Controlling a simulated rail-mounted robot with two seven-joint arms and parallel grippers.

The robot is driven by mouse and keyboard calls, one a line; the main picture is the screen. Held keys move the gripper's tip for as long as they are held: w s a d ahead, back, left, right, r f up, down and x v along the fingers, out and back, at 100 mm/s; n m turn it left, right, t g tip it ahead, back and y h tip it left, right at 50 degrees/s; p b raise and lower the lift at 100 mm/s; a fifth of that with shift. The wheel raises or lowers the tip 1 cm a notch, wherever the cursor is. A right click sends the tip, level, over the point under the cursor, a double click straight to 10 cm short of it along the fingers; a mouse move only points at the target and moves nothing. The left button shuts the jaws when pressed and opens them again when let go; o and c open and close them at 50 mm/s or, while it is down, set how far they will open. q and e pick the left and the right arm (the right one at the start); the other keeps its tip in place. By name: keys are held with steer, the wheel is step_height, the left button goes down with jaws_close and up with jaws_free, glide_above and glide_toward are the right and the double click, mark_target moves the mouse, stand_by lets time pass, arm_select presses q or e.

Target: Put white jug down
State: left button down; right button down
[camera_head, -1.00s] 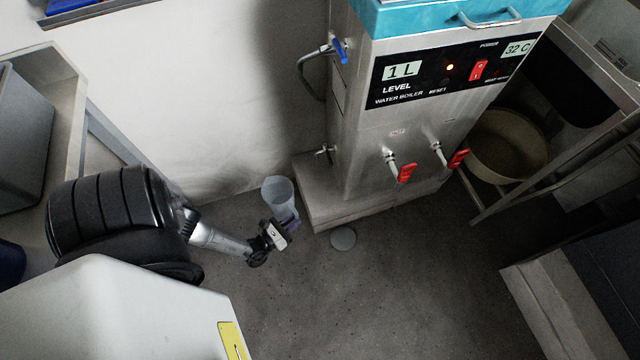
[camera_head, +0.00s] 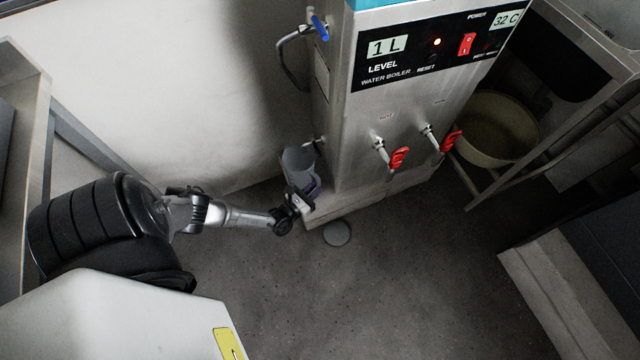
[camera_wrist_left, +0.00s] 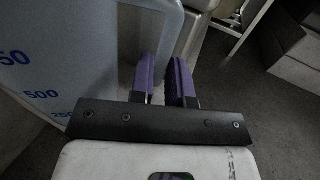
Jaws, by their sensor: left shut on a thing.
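The white jug (camera_head: 298,162) is a translucent, open-topped jug beside the lower left side of the water boiler. Its wall with blue volume marks fills the left of the left wrist view (camera_wrist_left: 60,65). My left gripper (camera_head: 309,193) is at the jug's near side, shut on its handle. In the left wrist view, the purple fingers (camera_wrist_left: 165,82) stand close together beside the jug wall. The jug looks upright. I cannot tell whether its bottom touches anything. My right gripper is not in view.
The steel water boiler (camera_head: 400,115) has two red-handled taps in front and stands on a low base. A round drain cover (camera_head: 338,233) lies on the floor. A large beige pot (camera_head: 497,130) sits under a steel table at right. The floor in front is clear.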

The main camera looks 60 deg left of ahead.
arm_select(q)
steer(key=w, duration=0.1)
steer(key=w+f+b, duration=0.1)
steer(key=w+b, duration=0.1)
steer(key=shift+a+f, duration=0.2)
steer(key=shift+a, duration=0.15)
steer(key=shift+w+f, duration=0.1)
steer(key=shift+s, duration=0.25)
steer(key=c, duration=1.1)
jaws_free()
steer(key=shift+w, duration=0.15)
steer(key=shift+f, duration=0.1)
steer(key=p+v, duration=0.3)
steer(key=v, duration=0.9)
steer(key=shift+p, duration=0.35)
